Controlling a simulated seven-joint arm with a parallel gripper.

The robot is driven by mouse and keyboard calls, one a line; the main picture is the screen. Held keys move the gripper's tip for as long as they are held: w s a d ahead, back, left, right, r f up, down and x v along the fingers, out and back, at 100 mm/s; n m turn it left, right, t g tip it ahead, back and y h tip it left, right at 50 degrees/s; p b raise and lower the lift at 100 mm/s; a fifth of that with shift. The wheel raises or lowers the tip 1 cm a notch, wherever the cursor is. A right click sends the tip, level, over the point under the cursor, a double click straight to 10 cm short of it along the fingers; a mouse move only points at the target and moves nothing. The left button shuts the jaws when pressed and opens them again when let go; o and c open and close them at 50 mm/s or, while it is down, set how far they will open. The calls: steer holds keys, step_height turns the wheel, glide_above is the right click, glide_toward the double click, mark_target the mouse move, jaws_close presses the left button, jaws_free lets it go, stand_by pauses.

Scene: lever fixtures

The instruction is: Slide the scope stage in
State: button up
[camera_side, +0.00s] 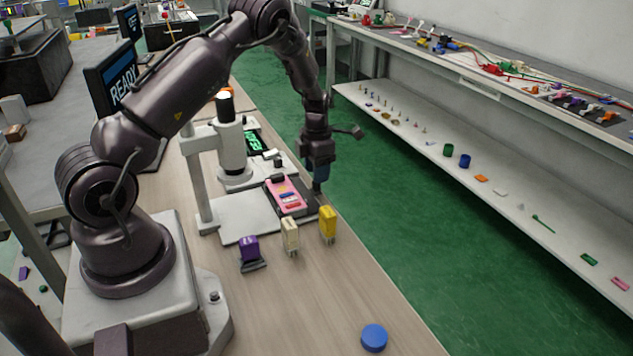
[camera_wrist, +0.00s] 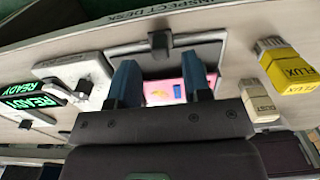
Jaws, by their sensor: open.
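The scope (camera_side: 231,150) stands on the bench with a pale column and a white base plate (camera_side: 238,222). Its dark stage (camera_side: 313,203) sticks out at the bench's right edge, with a pink board (camera_side: 287,196) lying on it. In the wrist view the stage's grey rim (camera_wrist: 205,40) and a dark knob (camera_wrist: 160,43) on its outer edge show. My gripper (camera_side: 319,183) is over the outer part of the stage. In the wrist view its blue fingers (camera_wrist: 162,80) are apart with nothing between them, and the knob is just beyond the tips. Contact cannot be told.
A small device with a green READY screen (camera_wrist: 25,101) sits on the other side. A blue disc (camera_side: 374,337) lies on clear bench in front.

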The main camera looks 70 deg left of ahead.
steer(key=shift+f, duration=1.95)
jaws_close()
